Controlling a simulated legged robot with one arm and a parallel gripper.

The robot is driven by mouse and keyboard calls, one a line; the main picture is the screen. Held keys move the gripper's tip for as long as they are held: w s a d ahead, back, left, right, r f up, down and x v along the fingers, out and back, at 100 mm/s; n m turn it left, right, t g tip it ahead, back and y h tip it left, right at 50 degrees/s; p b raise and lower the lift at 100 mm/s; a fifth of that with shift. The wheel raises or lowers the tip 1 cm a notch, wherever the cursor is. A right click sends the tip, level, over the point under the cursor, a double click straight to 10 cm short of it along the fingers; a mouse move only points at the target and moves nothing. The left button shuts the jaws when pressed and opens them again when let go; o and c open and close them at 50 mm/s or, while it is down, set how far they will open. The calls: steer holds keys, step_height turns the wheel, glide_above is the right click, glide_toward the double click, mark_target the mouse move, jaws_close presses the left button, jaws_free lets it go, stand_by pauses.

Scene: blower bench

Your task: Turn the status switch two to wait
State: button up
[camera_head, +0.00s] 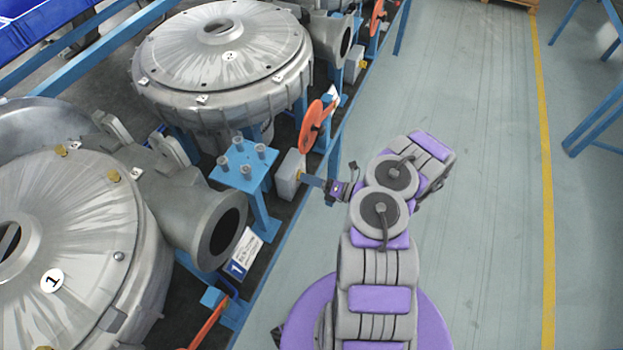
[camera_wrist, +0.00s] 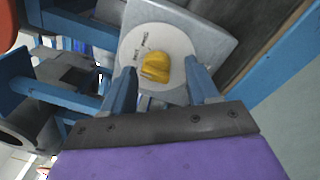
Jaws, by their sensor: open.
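The status switch is a grey box (camera_head: 289,175) beside the blower marked 2 (camera_head: 225,55) in the head view. In the wrist view its yellow knob (camera_wrist: 155,67) sits on a round white dial (camera_wrist: 178,42) on the grey box face. Small dark lettering shows on the dial's left part, too small to read with certainty. My gripper (camera_head: 308,179) reaches left to the box. In the wrist view my gripper (camera_wrist: 159,72) is open, with one blue finger on each side of the knob. I cannot tell whether either finger touches it.
The blower marked 1 (camera_head: 60,240) stands at the left. An orange disc (camera_head: 315,125) is just above the switch box, and another grey box (camera_head: 354,63) with a yellow knob stands farther back. Blue frame rails line the bench.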

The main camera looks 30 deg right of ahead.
steer(key=r+p+v, duration=0.1)
steer(key=p+v, duration=0.2)
steer(key=v, duration=1.4)
steer(key=shift+d+f, duration=0.25)
steer(key=shift+f, duration=0.25)
steer(key=shift+s, duration=0.1)
